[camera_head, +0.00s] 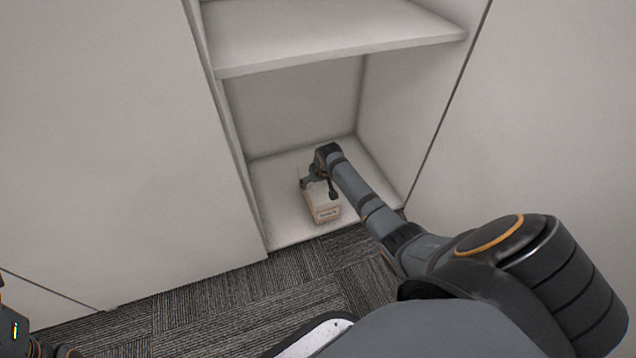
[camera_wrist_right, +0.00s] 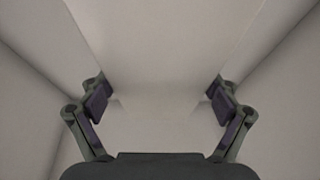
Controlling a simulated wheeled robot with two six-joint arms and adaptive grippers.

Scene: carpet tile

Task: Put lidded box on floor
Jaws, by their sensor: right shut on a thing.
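The lidded box (camera_head: 323,212), pale with a tan front and a small dark-lettered label, is on the bottom shelf of the white cabinet, near its front edge. I cannot tell whether it touches the shelf. My right gripper (camera_head: 316,181) is over the box and shut on it, covering part of its top. In the right wrist view the fingers of this gripper (camera_wrist_right: 158,98) are spread on either side of a pale surface. My left gripper (camera_head: 62,351) shows only partly at the bottom left corner, and its jaws cannot be made out.
The bottom shelf (camera_head: 275,190) is otherwise empty. An upper shelf (camera_head: 330,35) hangs above the arm, with side walls left and right. Flat white panels flank the opening. The grey striped carpet floor (camera_head: 235,305) in front is clear.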

